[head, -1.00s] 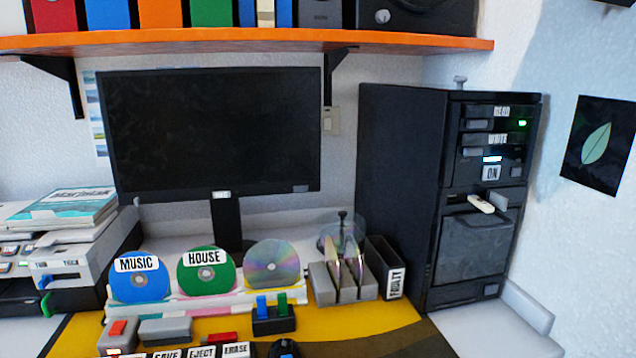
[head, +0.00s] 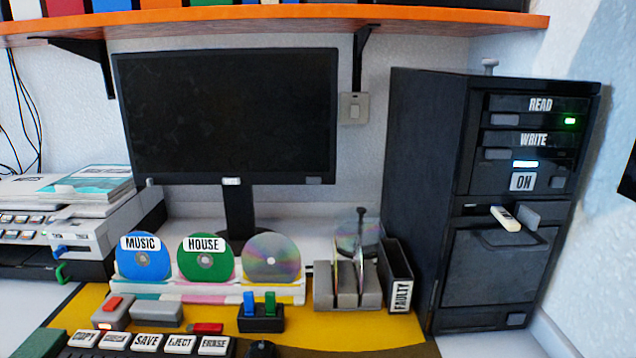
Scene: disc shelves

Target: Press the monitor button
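The black monitor (head: 228,115) stands on the desk below the orange shelf. Its screen is dark. A small grey button (head: 313,180) sits at the lower right corner of its bezel, and a small white label (head: 231,181) is at the bottom centre. Neither of my grippers is in the head view.
Discs marked MUSIC (head: 143,262) and HOUSE (head: 204,265) and a plain disc (head: 271,258) stand in a rack before the monitor. A black computer tower (head: 428,190) is at right, a FAULTY box (head: 401,285) beside it. Keys labelled SAVE (head: 147,341) and others are in front.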

